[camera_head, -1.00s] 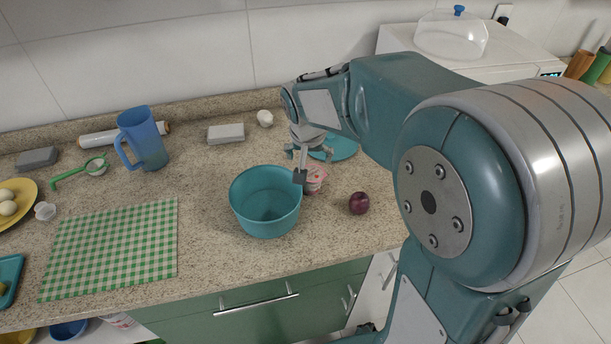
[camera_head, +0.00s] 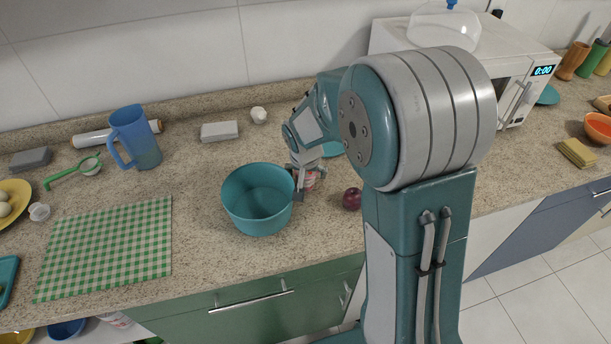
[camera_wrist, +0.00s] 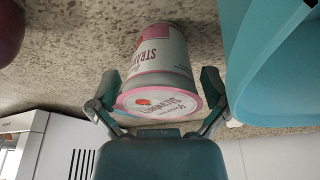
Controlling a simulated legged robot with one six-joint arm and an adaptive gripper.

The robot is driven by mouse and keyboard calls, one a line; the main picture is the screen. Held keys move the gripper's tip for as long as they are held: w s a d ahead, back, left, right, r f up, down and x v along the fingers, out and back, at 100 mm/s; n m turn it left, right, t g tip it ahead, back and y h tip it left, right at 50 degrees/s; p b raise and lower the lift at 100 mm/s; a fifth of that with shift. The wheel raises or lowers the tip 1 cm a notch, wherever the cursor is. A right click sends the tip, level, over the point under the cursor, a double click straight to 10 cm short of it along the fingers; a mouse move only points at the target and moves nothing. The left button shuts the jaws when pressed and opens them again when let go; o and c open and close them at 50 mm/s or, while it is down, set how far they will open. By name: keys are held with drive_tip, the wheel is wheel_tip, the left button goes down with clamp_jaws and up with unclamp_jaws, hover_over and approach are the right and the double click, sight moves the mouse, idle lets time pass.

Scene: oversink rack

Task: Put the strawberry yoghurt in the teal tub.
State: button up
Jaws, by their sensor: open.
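The strawberry yoghurt (camera_wrist: 160,62) is a white and pink cup with a pink-rimmed lid, standing on the counter. In the head view the yoghurt (camera_head: 311,174) is partly hidden behind my gripper. My gripper (camera_wrist: 162,92) is open, with one finger on each side of the cup near its lid; I cannot tell whether they touch it. In the head view my gripper (camera_head: 302,182) is just right of the teal tub. The teal tub (camera_head: 258,200) stands open and looks empty; its wall also fills the right of the wrist view (camera_wrist: 270,70).
A dark red plum-like fruit (camera_head: 352,199) lies right of the yoghurt. A green checked cloth (camera_head: 105,248) lies left of the tub. A blue jug (camera_head: 135,138), a grey block (camera_head: 219,131) and a white microwave (camera_head: 455,65) stand behind. Counter between cloth and tub is clear.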

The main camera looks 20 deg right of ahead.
drive_tip(key=c, duration=0.8)
drive_tip(key=shift+a, duration=0.25)
drive_tip(key=c, duration=0.4)
drive_tip(key=shift+d, duration=0.1)
drive_tip(key=shift+r, duration=0.65)
wheel_tip(320, 180, up, 2)
drive_tip(key=shift+s+d+r, duration=0.1)
drive_tip(key=shift+r, duration=0.1)
drive_tip(key=s+d+r, duration=0.2)
drive_tip(key=s+r, duration=0.7)
drive_tip(key=s, duration=0.4)
drive_tip(key=shift+s+d+r, duration=0.2)
drive_tip(key=shift+s+d, duration=0.05)
drive_tip(key=shift+d, duration=0.15)
